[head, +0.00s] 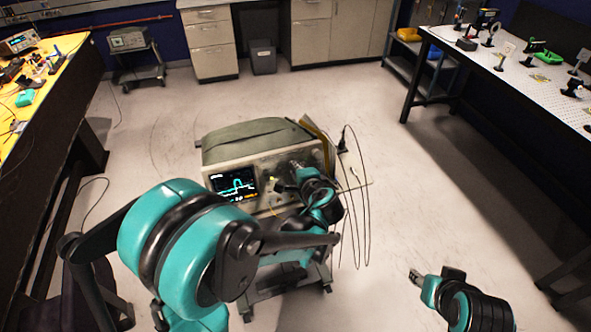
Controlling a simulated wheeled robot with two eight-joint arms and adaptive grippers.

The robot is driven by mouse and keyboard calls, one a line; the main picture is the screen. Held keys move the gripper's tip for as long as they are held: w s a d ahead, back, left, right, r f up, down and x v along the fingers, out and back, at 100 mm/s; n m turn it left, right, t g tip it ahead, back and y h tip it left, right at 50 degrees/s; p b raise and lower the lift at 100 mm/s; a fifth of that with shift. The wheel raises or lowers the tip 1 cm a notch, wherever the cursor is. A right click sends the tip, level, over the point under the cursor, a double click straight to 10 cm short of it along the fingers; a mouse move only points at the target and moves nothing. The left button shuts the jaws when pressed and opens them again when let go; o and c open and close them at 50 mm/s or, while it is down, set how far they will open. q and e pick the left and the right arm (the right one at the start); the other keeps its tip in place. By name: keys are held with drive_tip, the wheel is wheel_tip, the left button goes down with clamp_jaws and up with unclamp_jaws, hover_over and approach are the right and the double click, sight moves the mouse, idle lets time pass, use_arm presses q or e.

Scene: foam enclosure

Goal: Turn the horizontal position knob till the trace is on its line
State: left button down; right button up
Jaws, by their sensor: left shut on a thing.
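The oscilloscope (225,163) sits on a cart in the middle of the floor, its front panel facing me. Its lit screen (233,185) shows a cyan pulse-shaped trace; the picture is too small to tell how the trace lies against its line. My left gripper (297,168) is at the upper right of the front panel, shut on a knob there. The fingers and wrist hide the knob and its markings. My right gripper (416,277) is over the floor at lower right, apart from the oscilloscope; its jaw opening is too small to make out.
Dark cables (364,205) hang at the oscilloscope's right side. A cluttered yellow workbench (66,72) stands at left and a perforated optics table (520,85) at right. Floor is clear between the cart and the optics table.

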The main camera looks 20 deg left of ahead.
idle(0.3)
use_arm(q)
drive_tip(key=c, duration=1.8)
unclamp_jaws()
drive_tip(key=shift+d, duration=0.1)
drive_tip(key=shift+c, duration=0.2)
drive_tip(key=v, duration=1.2)
drive_tip(key=s+a+f+n+g+h, duration=0.1)
drive_tip(key=s+a+f+n+h, duration=0.1)
drive_tip(key=s+n, duration=0.3)
drive_tip(key=s+a+f+n+g+h, duration=0.1)
drive_tip(key=s+a+n+g+h, duration=0.1)
drive_tip(key=s+n+h, duration=0.3)
drive_tip(key=s+n, duration=0.1)
drive_tip(key=s, duration=0.3)
drive_tip(key=shift+s+f+h, duration=0.25)
drive_tip(key=shift+f+h, duration=0.05)
drive_tip(key=shift+f, duration=0.05)
